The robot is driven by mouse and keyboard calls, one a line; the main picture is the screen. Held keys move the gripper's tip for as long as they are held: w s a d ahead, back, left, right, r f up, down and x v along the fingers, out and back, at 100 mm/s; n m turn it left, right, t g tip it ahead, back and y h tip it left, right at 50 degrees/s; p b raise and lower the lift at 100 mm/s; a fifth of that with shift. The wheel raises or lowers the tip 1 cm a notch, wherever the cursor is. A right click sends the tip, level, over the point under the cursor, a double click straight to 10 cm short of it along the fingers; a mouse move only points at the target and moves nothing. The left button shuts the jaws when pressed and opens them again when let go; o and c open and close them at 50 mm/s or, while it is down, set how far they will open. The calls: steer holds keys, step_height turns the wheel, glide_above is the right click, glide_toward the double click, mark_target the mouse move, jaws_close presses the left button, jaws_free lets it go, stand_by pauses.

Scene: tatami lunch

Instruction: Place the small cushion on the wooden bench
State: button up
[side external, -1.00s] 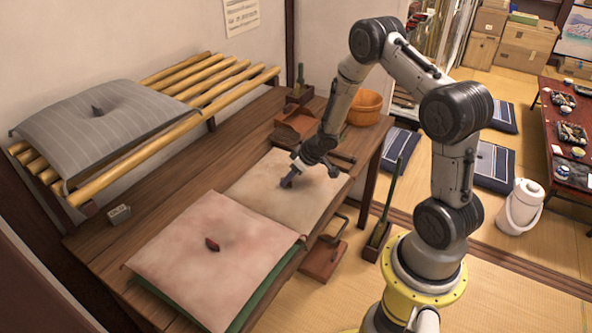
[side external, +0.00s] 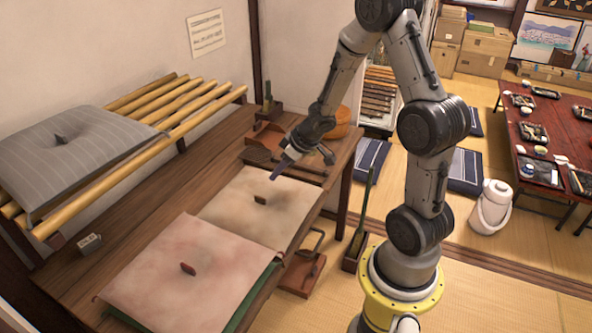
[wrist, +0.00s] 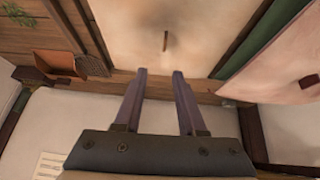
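A beige cushion (side external: 235,210) with a small brown tab (side external: 261,200) lies flat on the brown wooden bench (side external: 108,243). The wrist view also shows the beige cushion (wrist: 140,25) and its tab. A larger-looking pink cushion (side external: 215,260) with a red-brown tab lies beside it, nearer the camera, with a green layer under its edge. A grey striped cushion (side external: 75,150) lies on a slatted bamboo rack (side external: 205,118). My gripper (side external: 277,174) is just above and beyond the beige cushion's tab, apart from it. In the wrist view its fingers (wrist: 159,73) are spread and empty.
A brown tray (side external: 265,135) and an orange tub (side external: 341,120) stand at the bench's far end. A small grey block (side external: 89,241) sits near the rack. A green-handled brush (side external: 362,215) stands right of the bench. Bare bench lies between rack and cushions.

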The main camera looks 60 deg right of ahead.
steer(key=s+a+r+m+h, duration=0.1)
steer(key=s+a+r+h, duration=0.1)
steer(key=r, duration=0.5)
steer(key=s+a+r+h, duration=0.1)
steer(key=s+r+h, duration=0.15)
steer(key=r, duration=0.55)
steer(key=s+a+r+y, duration=0.1)
steer(key=s+a+y, duration=0.1)
steer(key=s+a, duration=0.5)
steer(key=s+a+r+n+y, duration=0.1)
steer(key=s+a+r+y, duration=0.1)
steer(key=s+a, duration=0.5)
steer(key=shift+s+r+g+y, duration=0.35)
steer(key=shift+s+y, duration=0.2)
steer(key=shift+s, duration=0.3)
